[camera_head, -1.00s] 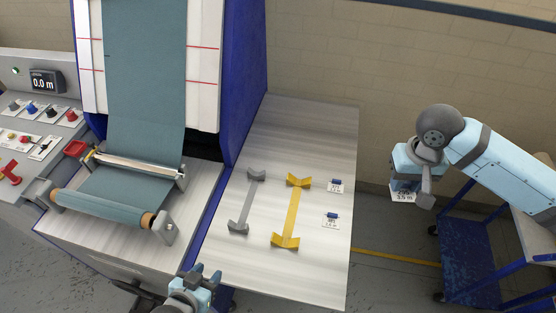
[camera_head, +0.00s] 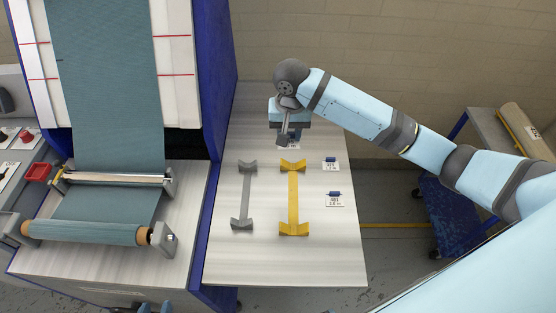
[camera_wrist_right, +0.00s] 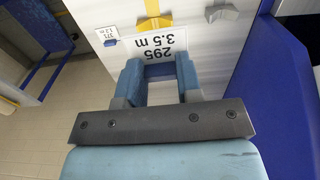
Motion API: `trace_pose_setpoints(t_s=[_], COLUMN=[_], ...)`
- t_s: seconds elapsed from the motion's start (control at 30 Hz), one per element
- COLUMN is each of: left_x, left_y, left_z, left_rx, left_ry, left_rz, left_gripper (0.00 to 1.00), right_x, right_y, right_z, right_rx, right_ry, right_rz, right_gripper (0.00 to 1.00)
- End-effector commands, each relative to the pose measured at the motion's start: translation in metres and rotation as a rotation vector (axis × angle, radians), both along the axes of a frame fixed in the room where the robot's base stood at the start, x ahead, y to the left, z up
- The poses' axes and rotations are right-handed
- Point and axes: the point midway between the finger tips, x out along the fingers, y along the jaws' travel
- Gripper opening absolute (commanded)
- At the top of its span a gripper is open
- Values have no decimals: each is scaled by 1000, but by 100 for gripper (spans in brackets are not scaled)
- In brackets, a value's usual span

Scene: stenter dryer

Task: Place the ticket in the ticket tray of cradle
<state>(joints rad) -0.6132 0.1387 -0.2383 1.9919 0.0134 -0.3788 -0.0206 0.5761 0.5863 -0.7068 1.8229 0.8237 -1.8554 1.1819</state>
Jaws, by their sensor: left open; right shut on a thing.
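The ticket (camera_wrist_right: 160,46), a white card printed "295 3.5 m", is between the fingers of my right gripper (camera_wrist_right: 160,75) in the right wrist view. In the head view, my right gripper (camera_head: 290,136) is above the far part of the side table, beyond the yellow cradle (camera_head: 293,205); only a bit of the ticket (camera_head: 293,146) shows below it. A grey cradle (camera_head: 243,200) lies left of the yellow one. Two blue pieces with white printed cards, an upper (camera_head: 330,160) and a lower (camera_head: 334,194), sit right of the yellow cradle. My left gripper (camera_head: 153,307) is open, mostly cut off at the bottom edge.
The side table (camera_head: 265,265) has free room in front and around the cradles. A tall blue machine panel (camera_head: 222,90) stands along its left. A teal fabric roll (camera_head: 85,233) lies further left. A blue cart (camera_head: 455,215) with a roll stands at right.

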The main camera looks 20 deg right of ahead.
Motion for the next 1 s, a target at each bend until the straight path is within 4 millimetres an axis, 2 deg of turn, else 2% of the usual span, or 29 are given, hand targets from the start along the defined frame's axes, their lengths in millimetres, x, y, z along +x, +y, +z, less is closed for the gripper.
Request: trace_pose_setpoints(t_s=[0.17, 0.5, 0.6, 1.0], left_x=[0, 1, 1, 0], left_y=[-2, 2, 2, 2], left_z=[-1, 0, 0, -2], left_rx=[-4, 2, 2, 3], left_ry=[-1, -5, -5, -2], left_rz=[-1, 3, 3, 3], left_gripper=[43, 43, 43, 43], right_x=[2, 2, 2, 2], right_y=[-1, -2, -2, -1], right_z=[-29, -119, -140, -181], right_rx=[-2, -1, -2, -1], right_ry=[8, 6, 5, 5], right_rz=[-32, -29, -30, -28], right_gripper=[11, 11, 11, 11])
